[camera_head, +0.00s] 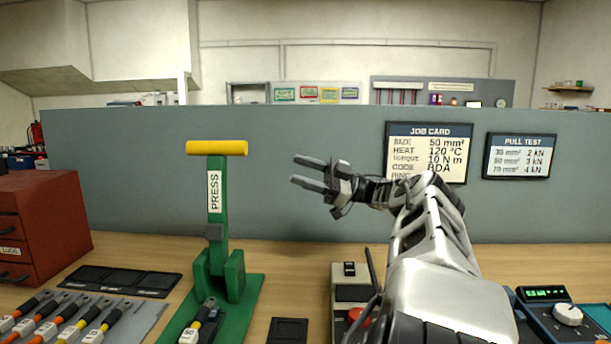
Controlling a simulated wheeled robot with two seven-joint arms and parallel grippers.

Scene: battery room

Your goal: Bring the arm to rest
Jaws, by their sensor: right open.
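My right arm comes in from the lower right. Its gripper (304,172) is open and empty, with its fingers pointing left. It is raised above the bench, in front of the grey partition and to the right of the press handle. A gap separates it from the green press (218,225). My left gripper is not in this view.
The press has a yellow handle bar (217,148). A device with a lit display (565,312) is at lower right. My arm partly hides the job card (428,150).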

